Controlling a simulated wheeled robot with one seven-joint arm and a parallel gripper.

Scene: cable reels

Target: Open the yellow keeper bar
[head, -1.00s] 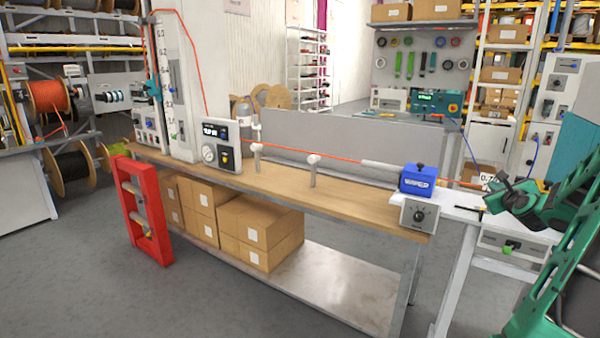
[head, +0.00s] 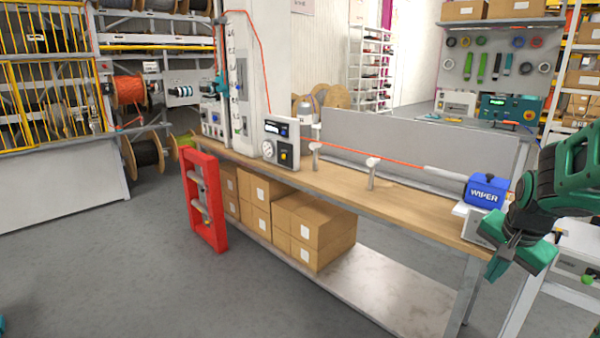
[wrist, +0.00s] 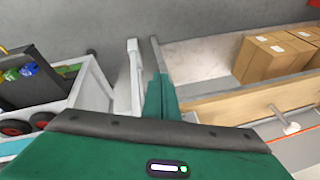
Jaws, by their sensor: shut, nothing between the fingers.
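A long yellow bar (head: 160,47) runs level across the front of the reel rack at the upper left in the head view. It looks like the keeper bar, but its ends and any latch are too small to make out. My green and black gripper (head: 511,258) is at the right edge of the head view, in front of the bench's right end and far from the bar. Its fingers are shut and empty. In the wrist view the green fingers (wrist: 161,98) lie together above the floor. The bar does not show there.
A wooden bench (head: 400,198) with a blue wiper box (head: 486,191) crosses the middle. A red frame (head: 204,200) stands at its left end, cartons (head: 312,226) below. A yellow mesh cage (head: 45,95) stands at far left. The grey floor (head: 130,270) at left is open.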

